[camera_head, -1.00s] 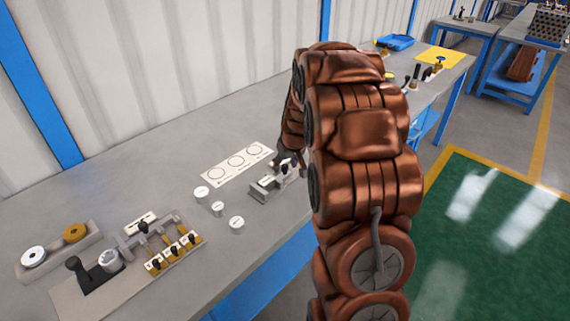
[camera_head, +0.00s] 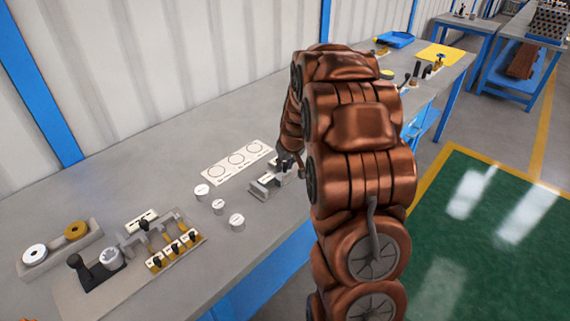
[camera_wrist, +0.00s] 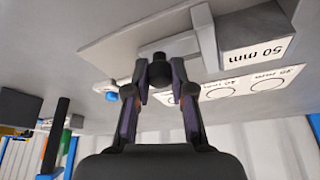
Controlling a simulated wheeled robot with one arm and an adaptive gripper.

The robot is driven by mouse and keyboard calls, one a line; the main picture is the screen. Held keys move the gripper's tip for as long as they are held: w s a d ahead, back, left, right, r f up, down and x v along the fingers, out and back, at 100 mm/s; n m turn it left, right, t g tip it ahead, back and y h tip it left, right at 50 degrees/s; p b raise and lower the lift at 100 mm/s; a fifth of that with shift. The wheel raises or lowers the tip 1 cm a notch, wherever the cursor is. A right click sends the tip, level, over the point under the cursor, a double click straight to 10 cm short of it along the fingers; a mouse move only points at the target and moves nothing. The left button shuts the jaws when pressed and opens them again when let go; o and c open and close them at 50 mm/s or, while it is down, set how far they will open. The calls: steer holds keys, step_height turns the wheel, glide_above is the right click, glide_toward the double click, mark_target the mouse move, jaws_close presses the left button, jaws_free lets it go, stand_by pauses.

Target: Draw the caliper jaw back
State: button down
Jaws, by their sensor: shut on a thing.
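The caliper (camera_head: 262,188) is a small grey block fixture near the front edge of the workbench, partly hidden by my arm in the head view. In the wrist view its grey body (camera_wrist: 125,45) shows upside down, with an upright grey plate (camera_wrist: 205,38) and a white "50 mm" label (camera_wrist: 258,52). A dark round knob (camera_wrist: 158,60) stands beside the plate, apparently on the sliding jaw. My gripper (camera_wrist: 158,80) is shut on this knob, one finger on each side. In the head view my gripper (camera_head: 287,166) is small and partly hidden.
A white card with circles (camera_head: 237,162) lies behind the caliper. Several white cylinders (camera_head: 218,207) stand to its left. A fixture with yellow-tagged levers (camera_head: 172,248) and a tray with two rings (camera_head: 58,247) are further left.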

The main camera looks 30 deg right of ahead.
stand_by(0.4)
steer(key=shift+w+d+f+b, duration=0.1)
steer(key=shift+w+d+b, duration=0.1)
steer(key=shift+d+b, duration=0.55)
steer(key=shift+r, duration=0.2)
steer(key=c, duration=1)
jaws_free()
steer(key=v, duration=1.2)
steer(key=shift+a+f, duration=0.1)
